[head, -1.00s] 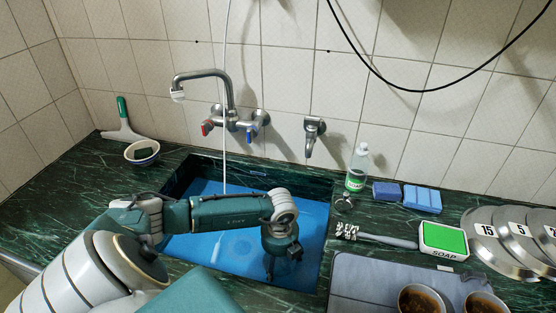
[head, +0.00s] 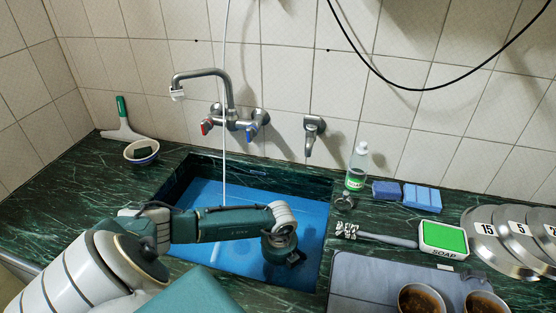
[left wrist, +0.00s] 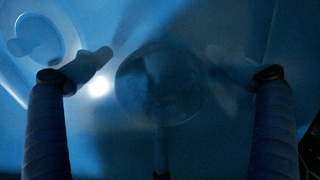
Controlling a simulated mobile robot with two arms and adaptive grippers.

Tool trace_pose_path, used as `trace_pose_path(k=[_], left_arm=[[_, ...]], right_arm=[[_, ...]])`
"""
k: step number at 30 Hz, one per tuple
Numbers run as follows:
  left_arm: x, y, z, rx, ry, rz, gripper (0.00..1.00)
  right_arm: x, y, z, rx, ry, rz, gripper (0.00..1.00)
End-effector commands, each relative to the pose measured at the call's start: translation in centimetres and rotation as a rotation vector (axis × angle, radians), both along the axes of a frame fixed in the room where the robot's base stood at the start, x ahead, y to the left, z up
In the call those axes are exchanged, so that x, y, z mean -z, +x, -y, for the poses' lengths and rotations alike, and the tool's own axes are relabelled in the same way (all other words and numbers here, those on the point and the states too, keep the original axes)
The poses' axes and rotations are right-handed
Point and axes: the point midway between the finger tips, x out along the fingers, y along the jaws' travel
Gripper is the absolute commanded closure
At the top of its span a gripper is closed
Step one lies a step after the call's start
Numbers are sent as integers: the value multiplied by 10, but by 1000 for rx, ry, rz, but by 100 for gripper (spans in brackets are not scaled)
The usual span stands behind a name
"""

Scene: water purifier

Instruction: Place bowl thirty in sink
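The sink (head: 312,182) is a dark green basin with blue in it. My left arm reaches over it, and my left gripper (left wrist: 165,68) is low inside the basin. In the left wrist view its two fingers are wide apart with nothing clasped. A dim round shape (left wrist: 160,85) lies between and beyond the fingers; I cannot tell whether it is a bowl or part of the sink floor. In the head view my arm and wrist hide the spot below. I can read no label thirty. My right gripper is out of view.
A small bowl (head: 141,158) with a dark item stands left of the sink. The faucet (head: 228,105) overhangs it. Right are a bottle (head: 357,168), sponges (head: 422,199), a brush (head: 378,237), a soap box (head: 443,240), numbered metal discs (head: 488,235), and brown-filled cups (head: 421,300).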

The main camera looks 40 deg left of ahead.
Motion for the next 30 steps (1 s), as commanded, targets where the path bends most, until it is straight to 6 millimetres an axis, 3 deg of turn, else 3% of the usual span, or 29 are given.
trace_pose_path(k=[11,24,30], left_arm=[[-12,1,0,0,0,2,5],[-99,1,3,1,0,4,5],[-120,0,4,0,0,0,5]], right_arm=[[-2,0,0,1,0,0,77],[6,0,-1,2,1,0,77],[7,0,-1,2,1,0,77]])
